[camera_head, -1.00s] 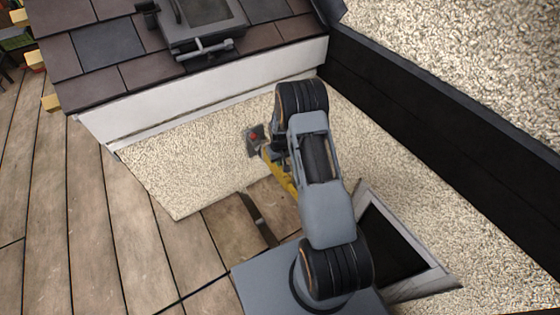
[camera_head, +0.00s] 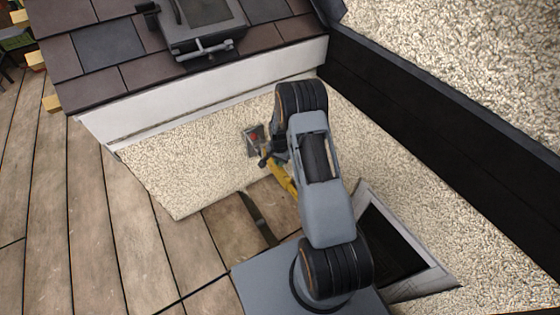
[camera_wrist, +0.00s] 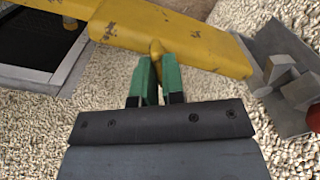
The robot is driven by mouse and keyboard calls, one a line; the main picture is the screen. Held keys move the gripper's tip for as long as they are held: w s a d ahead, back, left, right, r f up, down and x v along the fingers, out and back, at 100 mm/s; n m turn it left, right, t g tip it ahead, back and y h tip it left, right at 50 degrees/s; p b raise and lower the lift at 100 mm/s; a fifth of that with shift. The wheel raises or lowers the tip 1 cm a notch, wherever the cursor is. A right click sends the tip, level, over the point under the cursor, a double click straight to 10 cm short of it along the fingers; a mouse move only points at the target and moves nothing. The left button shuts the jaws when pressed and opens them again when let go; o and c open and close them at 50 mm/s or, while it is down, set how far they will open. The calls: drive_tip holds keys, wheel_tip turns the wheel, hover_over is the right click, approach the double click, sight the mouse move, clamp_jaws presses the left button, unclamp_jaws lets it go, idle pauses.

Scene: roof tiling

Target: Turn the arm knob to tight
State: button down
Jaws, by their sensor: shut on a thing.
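A long yellow arm (camera_wrist: 180,36) with worn dark patches crosses the top of the wrist view. A small yellow-brown knob (camera_wrist: 155,50) sticks out from its lower edge. My gripper (camera_wrist: 155,72), with green fingers, is shut on this knob. The fingertips hide part of the knob, and I cannot read any tight mark. In the head view the yellow arm (camera_head: 284,178) shows beside my wrist, partly covered by it; the fingers cannot be made out there.
A grey metal bracket (camera_wrist: 283,68) with a red part (camera_wrist: 300,90) stands at the right, close to the yellow arm's end. Rough pebbled wall lies behind. A dark framed opening (camera_head: 385,245) is at lower right. Wooden planks (camera_head: 90,210) lie clear at left, below roof tiles (camera_head: 108,40).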

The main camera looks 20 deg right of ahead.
drive_tip(key=m, duration=0.5)
drive_tip(key=shift+m, duration=0.3)
idle(0.5)
drive_tip(key=c, duration=1.2)
unclamp_jaws()
wheel_tip(320, 180, up, 14)
drive_tip(key=p, duration=0.4)
drive_tip(key=shift+f, duration=0.1)
